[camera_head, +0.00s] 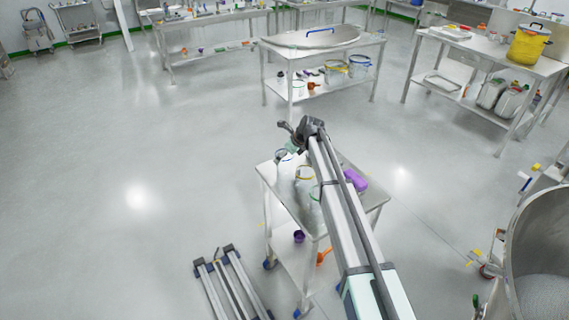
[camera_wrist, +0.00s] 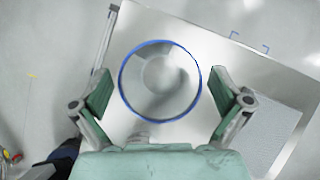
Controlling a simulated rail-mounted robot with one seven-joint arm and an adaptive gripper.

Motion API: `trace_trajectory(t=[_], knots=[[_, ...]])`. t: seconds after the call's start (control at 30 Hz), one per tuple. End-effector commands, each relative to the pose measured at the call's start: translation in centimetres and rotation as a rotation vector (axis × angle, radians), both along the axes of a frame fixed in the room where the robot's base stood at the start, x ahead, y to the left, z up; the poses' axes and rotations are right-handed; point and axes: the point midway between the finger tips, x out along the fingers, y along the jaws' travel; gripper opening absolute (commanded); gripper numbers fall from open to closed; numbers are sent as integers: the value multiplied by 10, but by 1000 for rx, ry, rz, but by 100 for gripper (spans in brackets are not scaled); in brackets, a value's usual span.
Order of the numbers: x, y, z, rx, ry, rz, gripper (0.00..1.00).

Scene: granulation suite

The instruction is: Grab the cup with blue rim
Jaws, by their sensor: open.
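The cup with blue rim (camera_wrist: 160,82) is seen from above in the wrist view, a clear round vessel standing on a steel cart top (camera_wrist: 185,28). My gripper (camera_wrist: 161,88) is open, with one green-padded finger on each side of the cup. A gap shows between each finger and the rim, so neither appears to touch it. In the head view the cup (camera_head: 283,156) stands at the far left part of the cart top, partly hidden by my gripper (camera_head: 290,138) above it. I cannot tell the exact height of the fingers against the rim.
A yellow-rimmed cup (camera_head: 304,173) and a green-rimmed one (camera_head: 315,192) stand on the same cart, near my arm. A purple object (camera_head: 354,180) lies at its right. A purple cup (camera_head: 299,236) and an orange scoop (camera_head: 323,256) are lower down. Open floor lies left.

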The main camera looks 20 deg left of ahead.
Motion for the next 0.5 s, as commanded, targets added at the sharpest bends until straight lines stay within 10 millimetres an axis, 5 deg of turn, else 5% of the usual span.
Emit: trace_trajectory(t=[0.07,0.2,0.5], knots=[[0,0,0,0,0,0,96],[0,0,0,0,0,0,47],[0,0,0,-1,1,1,43]])
